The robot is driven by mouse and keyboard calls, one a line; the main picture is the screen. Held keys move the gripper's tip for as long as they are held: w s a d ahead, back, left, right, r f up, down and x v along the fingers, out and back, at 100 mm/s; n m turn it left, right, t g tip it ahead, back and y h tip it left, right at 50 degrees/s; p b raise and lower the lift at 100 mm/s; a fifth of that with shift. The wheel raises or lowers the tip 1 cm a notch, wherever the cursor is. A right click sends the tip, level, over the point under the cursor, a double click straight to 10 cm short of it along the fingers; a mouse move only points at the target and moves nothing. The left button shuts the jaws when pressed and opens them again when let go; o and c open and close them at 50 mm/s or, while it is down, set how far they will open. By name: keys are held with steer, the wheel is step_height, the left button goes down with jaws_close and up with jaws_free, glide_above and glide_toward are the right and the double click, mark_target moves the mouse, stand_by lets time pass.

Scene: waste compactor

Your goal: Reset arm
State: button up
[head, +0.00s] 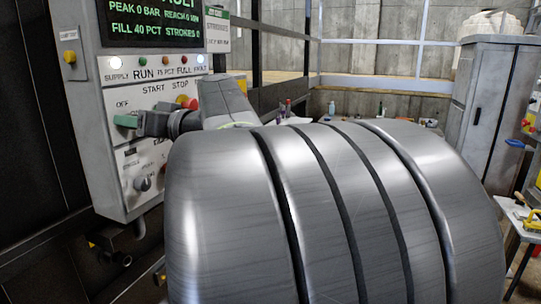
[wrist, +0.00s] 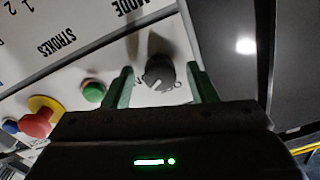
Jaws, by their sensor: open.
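My gripper (head: 127,122) is at the left in the head view, in front of the control panel (head: 112,183), with a green finger showing beside the panel's upper switches. In the wrist view my gripper (wrist: 159,69) is open, its two green fingers spread wide. A dark rotary knob (wrist: 160,75) shows between the fingers with a visible space on each side; I cannot tell how far away it is. My arm's large grey metal link fills the lower middle of the head view and hides much behind it.
A green start button (wrist: 93,91) and a red stop button (wrist: 37,124) on a yellow collar lie left of the fingers. A lit display (head: 155,22) sits above the panel. A grey cabinet (head: 495,105) and a cluttered bench are at the back right.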

steer(key=n+p, duration=0.4)
steer(key=shift+r+n, duration=0.1)
steer(key=shift+n, duration=0.3)
stand_by(0.5)
